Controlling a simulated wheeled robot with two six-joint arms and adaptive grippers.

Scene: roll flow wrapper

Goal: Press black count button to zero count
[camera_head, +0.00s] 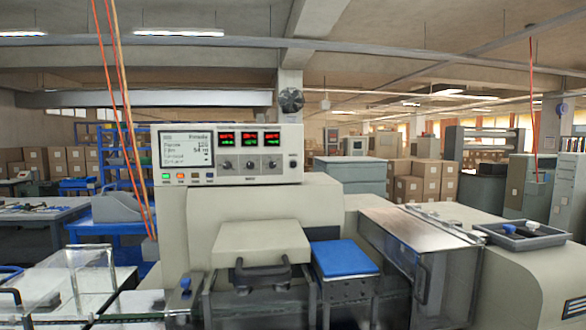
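The wrapper's control panel (230,153) stands upright on top of the cream machine (250,210), near the middle of the view. It has a lit screen (186,149) on its left half and red and green number displays (244,139) on its right half. A row of small buttons runs under the screen: a green one (166,176), an orange one (181,177) and darker ones (209,176) to their right. Dark knobs (250,164) sit below the displays. The labels are too small to read, so I cannot tell which is the count button. Neither gripper is in view.
A cream cover with a black handle (262,272), a blue pad (344,258) and a clear-lidded metal housing (415,240) lie in front of the panel. A grey tray (522,236) sits on the right. Orange cables (125,120) hang left of the panel.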

